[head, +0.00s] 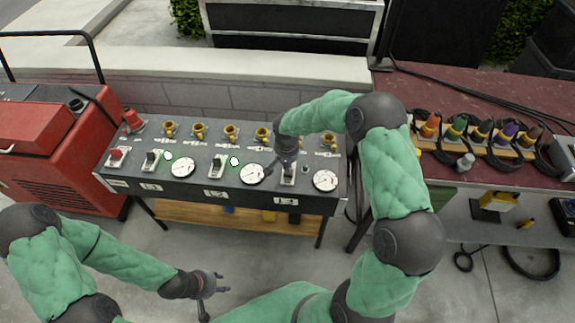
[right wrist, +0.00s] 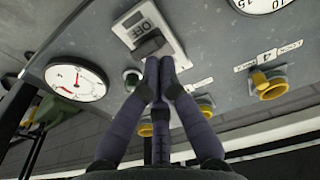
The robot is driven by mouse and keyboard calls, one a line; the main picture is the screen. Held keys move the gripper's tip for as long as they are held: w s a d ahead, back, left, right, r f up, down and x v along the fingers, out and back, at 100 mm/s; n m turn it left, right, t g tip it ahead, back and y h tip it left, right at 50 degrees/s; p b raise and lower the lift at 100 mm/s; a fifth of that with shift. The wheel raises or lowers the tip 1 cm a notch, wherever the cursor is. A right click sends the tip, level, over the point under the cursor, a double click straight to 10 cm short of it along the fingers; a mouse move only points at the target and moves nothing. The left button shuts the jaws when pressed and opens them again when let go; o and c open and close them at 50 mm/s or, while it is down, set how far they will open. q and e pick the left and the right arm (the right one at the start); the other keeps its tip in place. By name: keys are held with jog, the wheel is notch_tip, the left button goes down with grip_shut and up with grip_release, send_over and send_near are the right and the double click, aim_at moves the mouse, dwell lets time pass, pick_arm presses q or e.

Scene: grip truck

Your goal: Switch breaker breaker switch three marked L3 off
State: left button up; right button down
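The breaker panel (head: 205,150) is a grey sloped console with several switches in a row. The rightmost black-and-white breaker switch (head: 288,174) is partly covered by my right gripper (head: 285,158). In the right wrist view, my right gripper (right wrist: 159,62) has its fingertips together, at the dark lever of that breaker switch (right wrist: 151,42). They look in contact with the lever or very close to it. "OFF" is printed on the switch's white plate. The L3 mark is not legible. My left gripper (head: 212,292) is open and empty, low in front of the console.
Round gauges (head: 252,173) sit between the switches, and yellow sockets (head: 230,131) line the back of the panel. A red generator (head: 50,145) stands left. A maroon table (head: 470,105) with cables and coloured connectors stands right. The floor before the console is clear.

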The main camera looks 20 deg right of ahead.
pick_arm(q)
jog(key=shift+s+a+f, duration=0.1)
pick_arm(e)
jog(key=shift+s+a+f, duration=0.4)
jog(key=shift+s+f, duration=0.05)
jog(key=shift+s, duration=0.25)
jog(key=shift+r+p, duration=0.3)
jog(key=shift+r, duration=0.6)
jog(key=shift+w+d+r, duration=0.2)
jog(key=shift+w+r, duration=0.15)
jog(key=shift+w+d+r+p, duration=0.25)
jog(key=shift+w+r+p, duration=0.25)
jog(key=shift+r, duration=0.1)
jog(key=shift+w+d+r+p, duration=0.25)
jog(key=shift+w+r+p, duration=0.15)
jog(key=shift+w+r, duration=0.15)
pick_arm(q)
jog(key=r, duration=0.1)
jog(key=w+r+p, duration=0.1)
jog(key=r, duration=0.1)
jog(key=r+p, duration=0.1)
jog(key=shift+w+r, duration=0.4)
pick_arm(e)
jog(key=s+a+r, duration=0.3)
jog(key=s+r, duration=0.2)
jog(key=s, duration=0.1)
jog(key=shift+a+r, duration=0.2)
jog(key=shift+r, duration=0.15)
